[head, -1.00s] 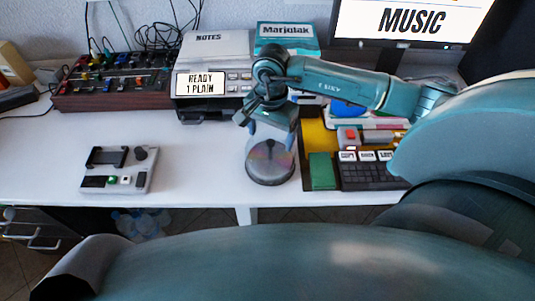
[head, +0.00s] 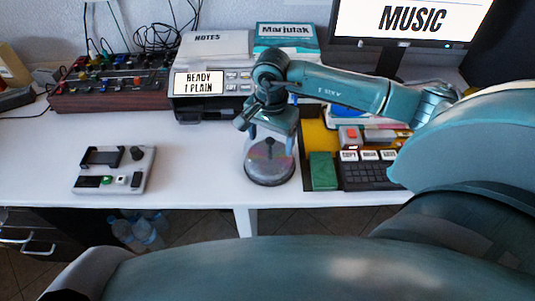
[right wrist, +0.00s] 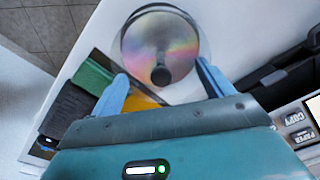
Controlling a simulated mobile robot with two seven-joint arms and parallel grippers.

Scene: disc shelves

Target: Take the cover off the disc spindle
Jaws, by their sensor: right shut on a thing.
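The disc spindle (head: 271,179) stands on the white table, in front of the printer, with its dark round base on the tabletop. A clear cover (head: 262,160) is around it, and rainbow-tinted discs show through it. My right gripper (head: 272,141) comes down from above and is shut on the cover, one blue finger on each side. In the right wrist view the shiny disc face (right wrist: 145,45) and a dark round knob (right wrist: 161,76) show between the fingers. I cannot tell whether the cover is raised off the base. My left gripper is not in view.
A yellow tray (head: 314,134) with a green block (head: 322,171) and keypad (head: 367,175) stands close on the right. The printer (head: 208,105) is behind. A grey device (head: 113,169) lies at the left; the table between it and the spindle is clear.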

